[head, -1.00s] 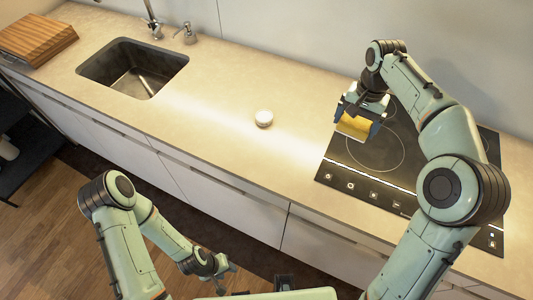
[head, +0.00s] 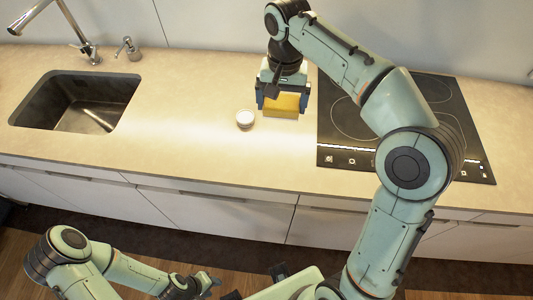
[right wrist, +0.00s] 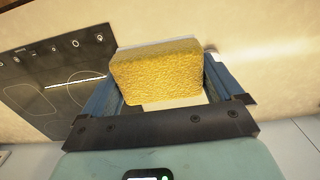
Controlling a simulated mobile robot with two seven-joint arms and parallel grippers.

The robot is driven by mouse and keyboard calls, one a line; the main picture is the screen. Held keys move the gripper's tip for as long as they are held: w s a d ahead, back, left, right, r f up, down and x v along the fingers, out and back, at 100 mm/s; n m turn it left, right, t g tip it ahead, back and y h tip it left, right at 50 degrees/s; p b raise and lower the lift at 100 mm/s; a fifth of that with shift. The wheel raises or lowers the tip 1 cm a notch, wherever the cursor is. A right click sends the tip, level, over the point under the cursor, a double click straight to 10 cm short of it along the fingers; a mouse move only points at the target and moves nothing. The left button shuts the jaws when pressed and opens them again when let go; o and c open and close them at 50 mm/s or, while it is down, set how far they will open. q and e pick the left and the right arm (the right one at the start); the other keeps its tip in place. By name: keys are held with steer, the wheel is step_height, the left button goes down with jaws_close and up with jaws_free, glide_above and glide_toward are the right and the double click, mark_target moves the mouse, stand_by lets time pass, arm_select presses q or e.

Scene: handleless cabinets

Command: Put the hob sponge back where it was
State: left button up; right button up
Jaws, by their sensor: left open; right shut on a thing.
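The hob sponge (head: 287,103) is a yellow block held between the fingers of my right gripper (head: 283,98). In the right wrist view the sponge (right wrist: 156,74) sits between both blue fingers, with a pale layer along its far edge. My right gripper is shut on it, over the counter between the white round pot and the hob (head: 345,120). I cannot tell how high the sponge is above the counter. My left gripper (head: 208,284) is low in front of the cabinets, open and empty.
A small white round pot (head: 245,119) stands on the counter just left of the sponge. The sink (head: 40,105), tap (head: 70,25) and soap dispenser (head: 128,48) are at the left. The counter between the sink and the pot is clear (head: 180,110).

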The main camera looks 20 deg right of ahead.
steer(key=shift+a+f, duration=0.15)
steer(key=shift+f, duration=0.05)
steer(key=b, duration=0.3)
glide_above(278, 153)
step_height(278, 153, down, 15)
steer(key=shift+s+r, duration=0.1)
arm_select(q)
steer(key=shift+s+f+b, duration=0.1)
steer(key=shift+s+f, duration=0.35)
steer(key=shift+f, duration=0.3)
steer(key=shift+s+f+b, duration=0.1)
steer(key=shift+s+f, duration=0.35)
steer(key=shift+f, duration=0.3)
steer(key=shift+s+f+b, duration=0.1)
steer(key=shift+s+f, duration=0.35)
steer(key=shift+f, duration=0.3)
arm_select(e)
steer(key=shift+f, duration=2.35)
